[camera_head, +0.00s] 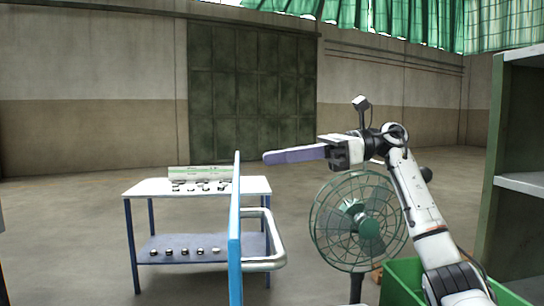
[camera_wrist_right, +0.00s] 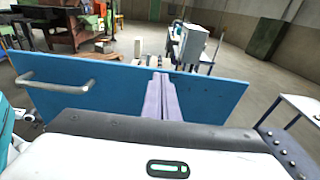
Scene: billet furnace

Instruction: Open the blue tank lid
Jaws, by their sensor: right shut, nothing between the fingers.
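The blue tank lid (camera_head: 235,235) stands upright and shows almost edge-on in the head view, with its metal bar handle (camera_head: 265,242) on the right side. In the right wrist view the lid (camera_wrist_right: 215,92) is a broad blue panel, and its handle (camera_wrist_right: 58,86) is at the left. My right gripper (camera_head: 264,157) is shut and empty, its long purple fingers pointing left towards the lid's top edge. The fingers also show in the wrist view (camera_wrist_right: 160,82), overlapping the lid's middle; I cannot tell whether they touch it. The tank body is hidden. My left gripper is out of view.
A white-topped table (camera_head: 148,188) with small parts on two levels stands behind the lid. A green fan (camera_head: 352,215) stands below my right forearm. A green bin (camera_head: 398,285) is at the lower right, beside a shelf unit (camera_head: 525,183). Open floor lies beyond.

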